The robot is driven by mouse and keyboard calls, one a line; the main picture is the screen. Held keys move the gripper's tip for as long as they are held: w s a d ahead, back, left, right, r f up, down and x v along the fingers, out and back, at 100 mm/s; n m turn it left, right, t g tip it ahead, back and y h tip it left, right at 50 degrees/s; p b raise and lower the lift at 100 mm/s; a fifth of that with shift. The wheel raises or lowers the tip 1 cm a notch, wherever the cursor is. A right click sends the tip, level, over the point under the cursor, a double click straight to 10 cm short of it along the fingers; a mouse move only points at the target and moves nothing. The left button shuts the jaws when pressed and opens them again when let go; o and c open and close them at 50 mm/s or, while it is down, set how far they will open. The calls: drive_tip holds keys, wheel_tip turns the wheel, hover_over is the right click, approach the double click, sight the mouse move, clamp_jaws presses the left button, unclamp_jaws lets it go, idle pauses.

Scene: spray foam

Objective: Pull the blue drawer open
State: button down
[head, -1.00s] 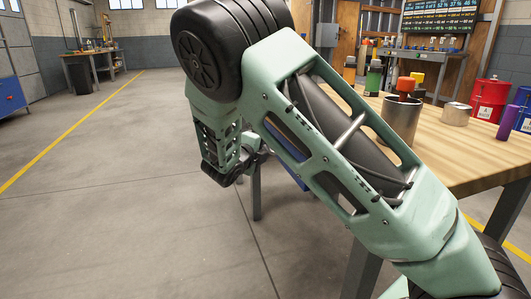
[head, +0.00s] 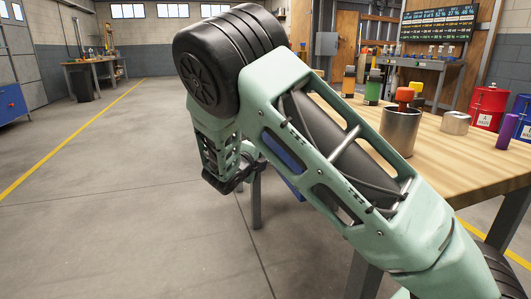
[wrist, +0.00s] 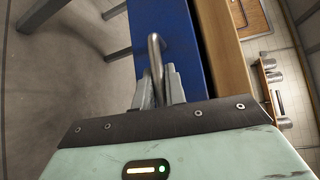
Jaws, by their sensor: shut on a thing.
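The blue drawer (wrist: 182,40) shows in the wrist view as a blue front with a metal bar handle (wrist: 154,48), just under the wooden tabletop edge. My gripper (wrist: 158,80) is shut on the handle, with a finger on each side of it. In the head view, parts of the blue drawer (head: 284,152) show through and below my arm, under the bench. My arm hides most of the drawer and its handle there. I cannot tell exactly how far out the drawer stands.
The wooden workbench (head: 460,160) carries a metal pot (head: 400,130), a short metal tin (head: 456,123), orange and green bottles (head: 373,88) and a purple can (head: 507,131). Open concrete floor (head: 120,200) lies to the left.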

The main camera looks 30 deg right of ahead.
drive_tip(key=w+a+p, duration=0.3)
drive_tip(key=a+p, duration=0.3)
drive_tip(key=a, duration=0.5)
drive_tip(key=w+a+p, duration=0.3)
drive_tip(key=a+p, duration=0.3)
drive_tip(key=a, duration=0.6)
drive_tip(key=shift+w+p, duration=0.25)
drive_tip(key=shift+p, duration=0.05)
drive_tip(key=c, duration=1.7)
unclamp_jaws()
drive_tip(key=p+v, duration=0.2)
drive_tip(key=v, duration=1.5)
drive_tip(key=shift+s+a+r+p, duration=0.1)
drive_tip(key=shift+s+a+p, duration=0.05)
drive_tip(key=shift+p, duration=0.2)
